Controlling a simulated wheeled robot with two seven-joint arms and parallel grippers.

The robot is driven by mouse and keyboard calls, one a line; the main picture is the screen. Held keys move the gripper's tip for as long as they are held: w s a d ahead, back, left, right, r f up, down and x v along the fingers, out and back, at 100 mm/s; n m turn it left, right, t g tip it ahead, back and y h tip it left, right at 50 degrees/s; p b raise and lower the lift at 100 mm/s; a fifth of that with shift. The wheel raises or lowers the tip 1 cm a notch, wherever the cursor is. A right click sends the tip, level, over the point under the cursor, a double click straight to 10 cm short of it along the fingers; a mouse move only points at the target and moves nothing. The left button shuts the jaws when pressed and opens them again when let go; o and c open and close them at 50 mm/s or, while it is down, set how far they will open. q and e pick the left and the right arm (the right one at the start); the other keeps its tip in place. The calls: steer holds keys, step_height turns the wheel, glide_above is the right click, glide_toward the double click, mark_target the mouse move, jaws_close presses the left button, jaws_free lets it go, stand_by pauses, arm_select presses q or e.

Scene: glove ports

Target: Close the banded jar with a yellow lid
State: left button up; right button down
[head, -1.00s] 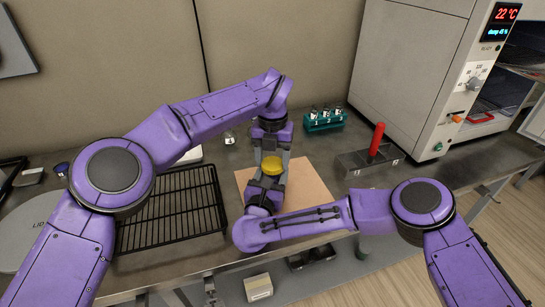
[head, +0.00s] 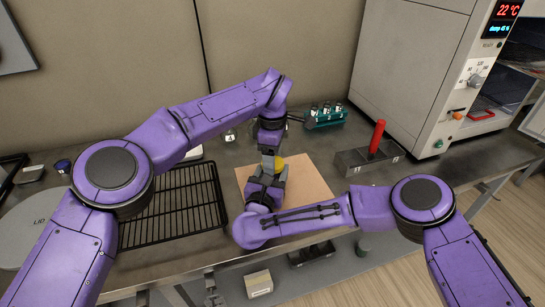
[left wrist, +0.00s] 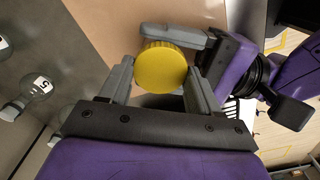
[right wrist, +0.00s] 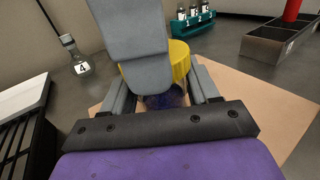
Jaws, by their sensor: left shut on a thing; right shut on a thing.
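The yellow lid (head: 280,162) is partly hidden by grey fingers in the head view. In the left wrist view the lid (left wrist: 160,68) sits between the fingers of my left gripper (left wrist: 160,82), which is shut on it. In the right wrist view the lid (right wrist: 181,62) is right above a dark blue jar (right wrist: 166,98), mostly hidden. My right gripper (right wrist: 166,104) is shut on this jar from the front side. A left gripper finger covers part of the lid and jar there. I cannot tell whether the lid is fully seated, nor see the jar's bands.
Both grippers meet above a tan board (head: 310,180). A black wire rack (head: 180,208) lies to its left. A teal vial rack (head: 325,116) and a grey box with a red handle (head: 366,160) stand to the right, before a large oven-like unit (head: 425,70).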

arm_select(q)
steer(key=m, duration=1.3)
steer(key=shift+w+m, duration=0.1)
steer(key=shift+m, duration=0.3)
steer(key=o, duration=1)
steer(key=shift+r, duration=2.25)
steer(key=shift+c, duration=0.4)
